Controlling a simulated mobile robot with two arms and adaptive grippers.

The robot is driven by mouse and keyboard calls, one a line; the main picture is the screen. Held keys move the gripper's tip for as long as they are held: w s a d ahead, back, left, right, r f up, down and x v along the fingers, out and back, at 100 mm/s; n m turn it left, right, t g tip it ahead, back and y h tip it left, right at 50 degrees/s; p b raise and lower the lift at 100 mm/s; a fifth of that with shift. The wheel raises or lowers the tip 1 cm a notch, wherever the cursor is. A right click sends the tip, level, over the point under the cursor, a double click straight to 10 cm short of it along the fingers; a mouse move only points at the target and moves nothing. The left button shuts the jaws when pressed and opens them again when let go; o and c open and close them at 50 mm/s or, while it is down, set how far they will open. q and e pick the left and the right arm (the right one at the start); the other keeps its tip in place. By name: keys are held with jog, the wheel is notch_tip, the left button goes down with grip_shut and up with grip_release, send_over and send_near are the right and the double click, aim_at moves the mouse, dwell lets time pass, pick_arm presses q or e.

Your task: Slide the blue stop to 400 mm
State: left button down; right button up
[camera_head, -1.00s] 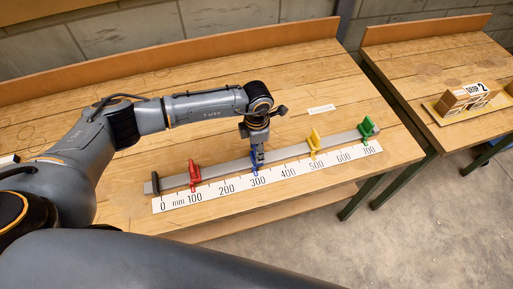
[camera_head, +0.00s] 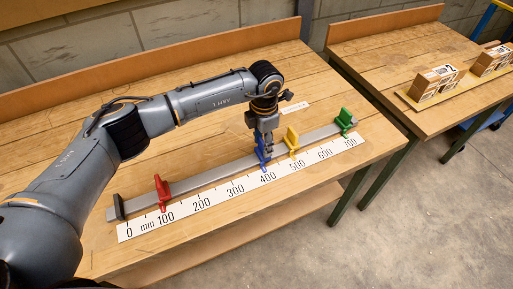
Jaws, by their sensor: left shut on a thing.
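The blue stop (camera_head: 261,152) stands on the grey rail (camera_head: 217,175), with its pointer by the 400 mark of the white mm scale (camera_head: 205,202). My left gripper (camera_head: 267,146) reaches down from above and is shut on the top of the blue stop, hiding part of it. The exact reading at the pointer is too small to tell. My right gripper is not in view.
On the same rail, a red stop (camera_head: 162,190) is near 100, a yellow stop (camera_head: 292,142) near 500, close right of the blue one, and a green stop (camera_head: 344,121) near 700. A second table (camera_head: 400,62) with boxes (camera_head: 437,83) stands at the right.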

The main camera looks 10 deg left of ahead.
aim_at(263, 142)
pick_arm(q)
jog(key=c, duration=0.7)
grip_release()
jog(key=shift+r, duration=0.1)
notch_tip(263, 142, up, 12)
jog(key=shift+f, duration=0.1)
